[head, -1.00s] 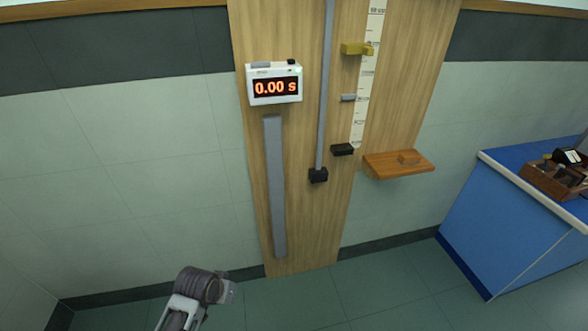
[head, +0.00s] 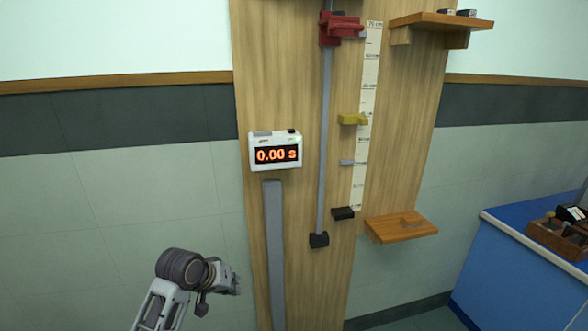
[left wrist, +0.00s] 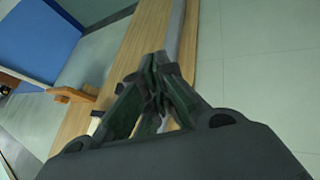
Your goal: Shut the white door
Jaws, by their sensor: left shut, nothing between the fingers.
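No white door shows in the head view or the left wrist view. My left gripper (head: 222,281) is at the lower left of the head view, in front of the tiled wall and left of the wooden board. In the left wrist view its fingers (left wrist: 157,62) are closed together with nothing between them. My right gripper is in neither view.
A tall wooden board (head: 305,210) on the wall carries a white timer (head: 275,152) reading 0.00 s, a rail with a red block (head: 341,28), a scale and a small wooden shelf (head: 401,227). A blue bench (head: 510,285) with a wooden box (head: 560,235) stands at right.

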